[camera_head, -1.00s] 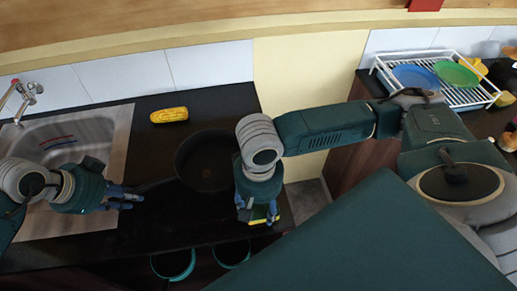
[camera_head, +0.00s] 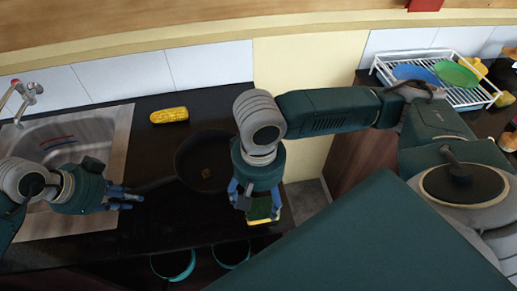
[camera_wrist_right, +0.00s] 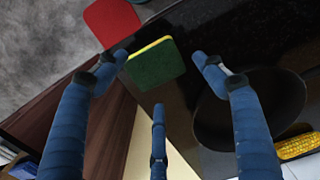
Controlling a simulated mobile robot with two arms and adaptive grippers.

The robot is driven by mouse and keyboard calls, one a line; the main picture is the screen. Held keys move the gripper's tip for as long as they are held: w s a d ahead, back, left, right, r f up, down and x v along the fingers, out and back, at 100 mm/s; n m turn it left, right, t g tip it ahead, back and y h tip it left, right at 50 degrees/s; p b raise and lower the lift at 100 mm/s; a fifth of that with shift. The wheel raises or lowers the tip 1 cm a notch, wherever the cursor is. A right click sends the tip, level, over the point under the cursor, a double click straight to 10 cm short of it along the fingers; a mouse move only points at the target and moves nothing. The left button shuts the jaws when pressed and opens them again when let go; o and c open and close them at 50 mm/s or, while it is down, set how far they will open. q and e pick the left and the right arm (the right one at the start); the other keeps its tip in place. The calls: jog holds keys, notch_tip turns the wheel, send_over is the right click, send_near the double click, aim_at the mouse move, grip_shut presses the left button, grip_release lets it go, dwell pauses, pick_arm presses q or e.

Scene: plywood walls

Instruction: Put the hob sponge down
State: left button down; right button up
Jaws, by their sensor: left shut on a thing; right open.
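The hob sponge (camera_head: 262,210), green with a yellow layer, is at the front edge of the dark counter, below my right gripper (camera_head: 255,193). In the right wrist view the sponge (camera_wrist_right: 155,66) lies flat by the counter edge, apart from the fingers. My right gripper (camera_wrist_right: 160,75) is open, its fingers spread around and above it. My left gripper (camera_head: 128,196) is shut on the handle of a dark pan (camera_head: 190,150), at the handle's left end. The pan shows a small brown patch inside.
A yellow corn cob (camera_head: 169,115) lies behind the pan, and a sink (camera_head: 122,135) is on the left. Teal-rimmed pots (camera_head: 174,266) stand below the counter. A white dish rack (camera_head: 467,97) holds plates at the back right. A gap separates the counters.

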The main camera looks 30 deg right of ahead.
notch_tip(320, 180, up, 7)
dwell(0.3)
notch_tip(320, 180, up, 6)
send_over(262, 207)
jog(key=shift+w+a, duration=0.15)
jog(key=shift+a, duration=0.3)
jog(key=shift+o, duration=0.2)
jog(key=o, duration=0.4)
jog(key=shift+f, duration=0.4)
jog(key=f, duration=1.6)
jog(key=shift+d+f, duration=0.3)
jog(key=shift+d, duration=0.1)
